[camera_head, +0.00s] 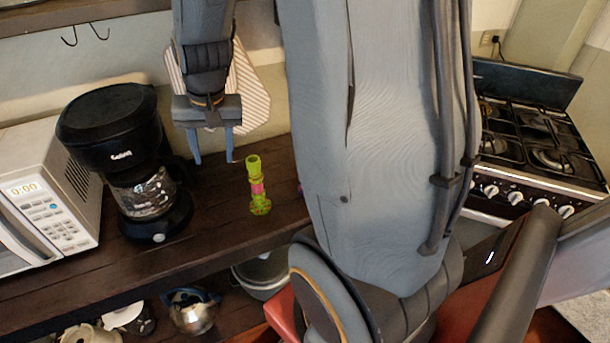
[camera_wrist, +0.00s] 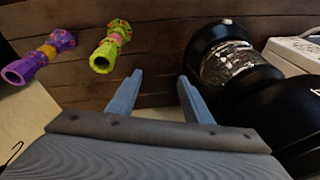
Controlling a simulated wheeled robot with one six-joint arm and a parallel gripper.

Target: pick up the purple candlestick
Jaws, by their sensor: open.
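The purple candlestick (camera_wrist: 36,60) stands at the upper left of the wrist view, with an orange band and a ring-shaped open top. In the head view it is almost wholly hidden behind my arm; only a sliver of purple shows. A green candlestick (camera_head: 257,188) with a pink band stands upright on the dark wooden shelf; it also shows in the wrist view (camera_wrist: 108,50), between the purple one and my gripper. My gripper (camera_head: 214,161) is open and empty, pointing down over the shelf. In the wrist view its fingers (camera_wrist: 160,76) are apart and touch neither candlestick.
A black coffee maker (camera_head: 110,125) stands left of my gripper, close to the fingers in the wrist view. A white microwave (camera_head: 45,190) is farther left. A striped cloth (camera_head: 255,95) hangs behind my gripper. A stove (camera_head: 545,140) is at the right. Pots sit below the shelf.

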